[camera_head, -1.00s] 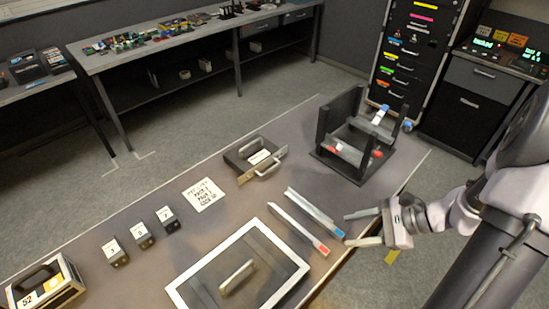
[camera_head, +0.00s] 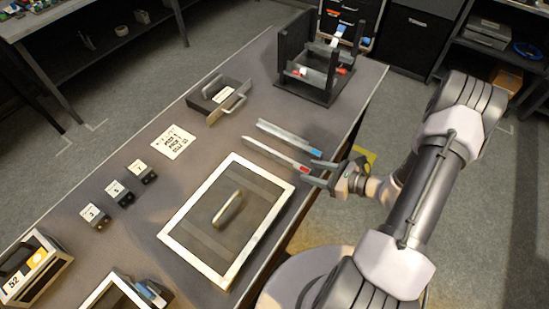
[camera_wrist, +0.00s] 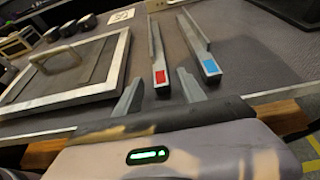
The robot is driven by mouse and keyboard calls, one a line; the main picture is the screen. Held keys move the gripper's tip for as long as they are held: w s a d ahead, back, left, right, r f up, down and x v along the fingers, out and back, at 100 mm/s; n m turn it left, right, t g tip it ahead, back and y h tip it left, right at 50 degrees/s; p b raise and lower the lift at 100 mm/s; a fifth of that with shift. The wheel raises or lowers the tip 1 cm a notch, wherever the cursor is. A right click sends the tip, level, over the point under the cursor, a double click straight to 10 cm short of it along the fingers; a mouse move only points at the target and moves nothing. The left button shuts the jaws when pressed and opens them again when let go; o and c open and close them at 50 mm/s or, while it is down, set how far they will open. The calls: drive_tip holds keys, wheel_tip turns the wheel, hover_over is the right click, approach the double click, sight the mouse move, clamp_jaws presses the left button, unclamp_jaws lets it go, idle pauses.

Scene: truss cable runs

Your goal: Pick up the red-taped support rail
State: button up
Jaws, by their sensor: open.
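The red-taped support rail (camera_head: 275,154) lies on the table, with its red tape end toward the table's near right edge. It also shows in the wrist view (camera_wrist: 157,55), pointing away from me. A similar rail with blue tape (camera_head: 287,136) lies beside it, a little farther back, and shows to its right in the wrist view (camera_wrist: 202,50). My gripper (camera_head: 318,173) is open and empty, at the table edge just off the red end. In the wrist view my two fingers (camera_wrist: 160,92) point toward the rails, with the red end ahead between them.
A framed panel with a handle (camera_head: 263,245) lies close to the red rail. A dark rack (camera_head: 305,88) stands at the back. A handled block (camera_head: 217,114), a printed card (camera_head: 173,142) and small numbered blocks (camera_head: 118,193) are farther left.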

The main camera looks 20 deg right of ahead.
sight(305, 169)
drive_tip(key=x, duration=0.3)
drive_tip(key=shift+f, duration=0.15)
clamp_jaws()
wheel_tip(305, 169, up, 4)
drive_tip(key=shift+r+p, duration=0.1)
drive_tip(key=shift+p, duration=0.85)
drive_tip(key=s+d+p, duration=0.3)
drive_tip(key=s+d, duration=0.1)
drive_tip(key=s, duration=1.1)
drive_tip(key=shift+s+d+r, duration=0.15)
drive_tip(key=shift+s+r, duration=0.1)
drive_tip(key=shift+r, duration=0.2)
